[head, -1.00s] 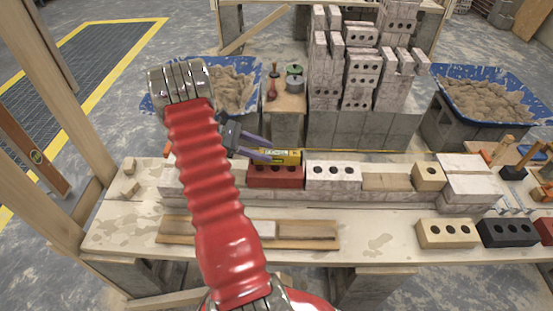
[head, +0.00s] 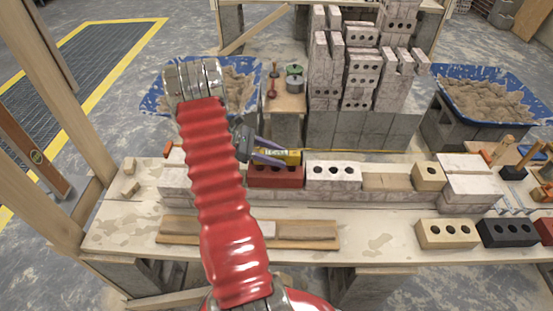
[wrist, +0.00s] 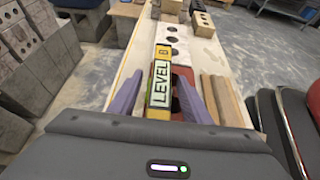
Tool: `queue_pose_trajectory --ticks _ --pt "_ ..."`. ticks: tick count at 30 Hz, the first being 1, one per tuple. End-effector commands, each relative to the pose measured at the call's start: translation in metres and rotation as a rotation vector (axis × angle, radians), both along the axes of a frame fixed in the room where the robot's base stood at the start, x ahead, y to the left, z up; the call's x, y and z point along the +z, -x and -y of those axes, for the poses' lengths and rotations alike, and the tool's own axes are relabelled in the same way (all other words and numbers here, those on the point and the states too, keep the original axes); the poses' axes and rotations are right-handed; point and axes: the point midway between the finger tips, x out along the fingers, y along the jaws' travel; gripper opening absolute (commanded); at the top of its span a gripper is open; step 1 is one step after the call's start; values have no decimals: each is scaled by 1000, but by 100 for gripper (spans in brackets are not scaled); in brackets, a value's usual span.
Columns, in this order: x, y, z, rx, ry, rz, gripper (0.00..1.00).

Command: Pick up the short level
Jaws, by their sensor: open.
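The short level (head: 292,154) is a small yellow bar lying over the red brick (head: 275,177) in the row on the bench. In the wrist view the level (wrist: 161,85) carries a pale LEVEL label and points away from me. My gripper (wrist: 160,76) is open, with one lavender finger on each side of the level and a gap showing beside it. In the head view my gripper (head: 275,157) is at the level's left part and hides some of it. I cannot tell whether the fingers touch the level.
A white brick (head: 333,177) stands right of the red one. Stacked bricks (head: 360,75) rise behind the bench between two blue mortar tubs (head: 485,95). A timber post (head: 45,130) stands at the left. Loose bricks (head: 447,233) sit at the front right.

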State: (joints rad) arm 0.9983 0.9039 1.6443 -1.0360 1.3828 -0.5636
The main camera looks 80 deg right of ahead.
Motion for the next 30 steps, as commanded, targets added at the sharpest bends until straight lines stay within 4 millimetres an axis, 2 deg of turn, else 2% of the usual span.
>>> queue_pose_trajectory --ticks 6,24,30 --pt "0 0 0 0 0 0 44" --pt "0 0 0 0 0 0 2" --pt "1 0 0 0 0 0 0"
